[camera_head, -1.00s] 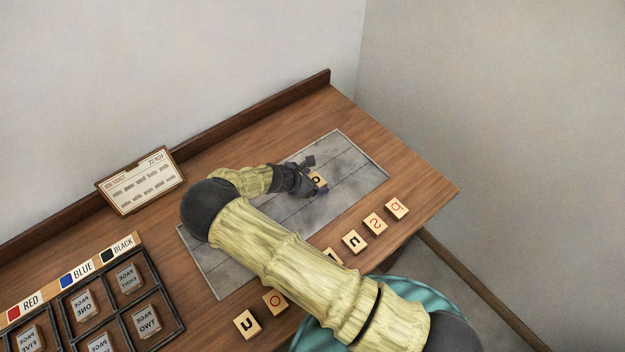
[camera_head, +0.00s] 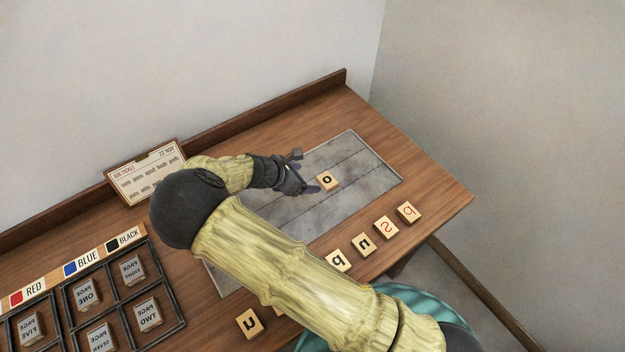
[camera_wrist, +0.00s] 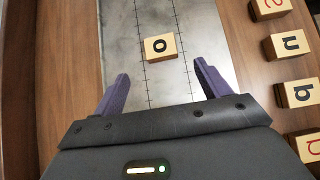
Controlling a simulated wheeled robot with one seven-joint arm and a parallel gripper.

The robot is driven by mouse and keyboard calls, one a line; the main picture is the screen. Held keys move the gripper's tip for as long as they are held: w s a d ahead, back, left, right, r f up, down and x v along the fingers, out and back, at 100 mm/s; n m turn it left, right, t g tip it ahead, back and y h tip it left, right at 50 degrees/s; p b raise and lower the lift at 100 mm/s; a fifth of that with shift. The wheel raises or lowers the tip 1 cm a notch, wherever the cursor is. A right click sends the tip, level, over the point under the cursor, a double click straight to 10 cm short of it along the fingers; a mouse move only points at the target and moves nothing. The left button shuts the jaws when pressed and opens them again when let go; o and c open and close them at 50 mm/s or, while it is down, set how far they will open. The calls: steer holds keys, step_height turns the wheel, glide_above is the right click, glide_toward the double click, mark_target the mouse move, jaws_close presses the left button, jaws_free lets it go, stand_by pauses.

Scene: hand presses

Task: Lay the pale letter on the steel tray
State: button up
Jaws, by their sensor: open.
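A pale wooden letter block with a dark "o" (camera_head: 327,180) lies on the steel tray (camera_head: 368,172), in its right half. It also shows in the wrist view (camera_wrist: 160,47), beyond my fingertips and roughly centred between them. My gripper (camera_head: 300,180) is open and empty, just left of the block and apart from it. In the wrist view its two purple fingers (camera_wrist: 160,78) are spread wide. My arm covers part of the tray's left side.
Several letter blocks stand in a row along the front, including a red "s" (camera_head: 386,228) and a dark "n" (camera_head: 364,244). A job ticket (camera_head: 146,171) leans at the back. A dark rack (camera_head: 107,313) of page blocks is at the left. The tray's right end is clear.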

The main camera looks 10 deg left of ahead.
steer(key=shift+v, duration=0.75)
steer(key=shift+d, duration=0.1)
steer(key=s+d+r+m+g+y, duration=0.1)
steer(key=d+r+m+g+y, duration=0.35)
steer(key=d+m, duration=1.1)
steer(key=s+d+r+m+y, duration=0.1)
steer(key=s+d+r+m, duration=1)
steer(key=d, duration=0.4)
steer(key=shift+d+r+m, duration=0.25)
steer(key=shift+r+m, duration=0.3)
steer(key=shift+r, duration=0.3)
steer(key=shift+t+y, duration=0.25)
